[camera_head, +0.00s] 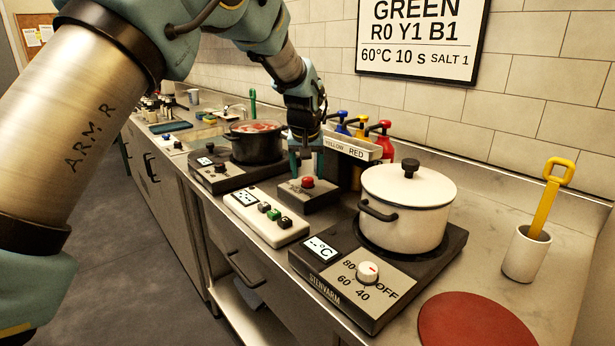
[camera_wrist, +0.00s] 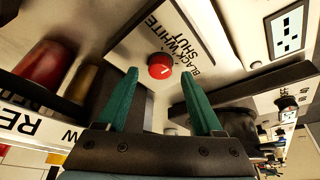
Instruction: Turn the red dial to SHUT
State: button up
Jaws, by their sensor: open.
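The red dial (camera_head: 308,182) is a small round knob on a dark grey box (camera_head: 322,198) on the counter. In the wrist view the dial (camera_wrist: 160,66) has a short pale mark on its face; its exact pointing is too small to tell. Labels WHITE, BLACK and SHUT (camera_wrist: 188,50) are printed on the pale plate around it. My gripper (camera_head: 305,163) is above the dial, pointing down. Its two green fingers are open, one to each side of the dial in the wrist view (camera_wrist: 160,74), and do not appear to touch it.
A rack of red, yellow and blue bottles (camera_head: 384,138) stands close behind the box. A white lidded pot (camera_head: 420,205) is on the hotplate at right. A white button panel (camera_head: 262,230) lies in front. A dark pot (camera_head: 262,148) stands left.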

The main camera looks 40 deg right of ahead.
jog(key=b+v, duration=0.1)
jog(key=v, duration=0.8)
jog(key=shift+b, duration=0.4)
jog(key=shift+a, duration=0.1)
jog(key=w+a+f+n+y, duration=0.15)
jog(key=w+a, duration=0.25)
jog(key=a, duration=0.6)
jog(key=w+a+f+n, duration=0.1)
jog(key=w+a+f, duration=0.25)
jog(key=a, duration=0.65)
jog(key=w+a+f+n, duration=0.15)
jog(key=w+a, duration=0.35)
jog(key=a, duration=0.5)
jog(key=s+a+f+n, duration=0.1)
jog(key=s+a, duration=0.3)
jog(key=a, duration=0.4)
jog(key=s+a+f+n+g+y, duration=0.1)
jog(key=s+a+f+n, duration=0.1)
jog(key=a, duration=0.7)
jog(key=s+a+f+n, duration=0.1)
jog(key=s+a+f, duration=0.2)
jog(key=a, duration=0.6)
jog(key=s, duration=0.2)
jog(key=shift+s+f, duration=0.15)
jog(key=shift+s, duration=0.15)
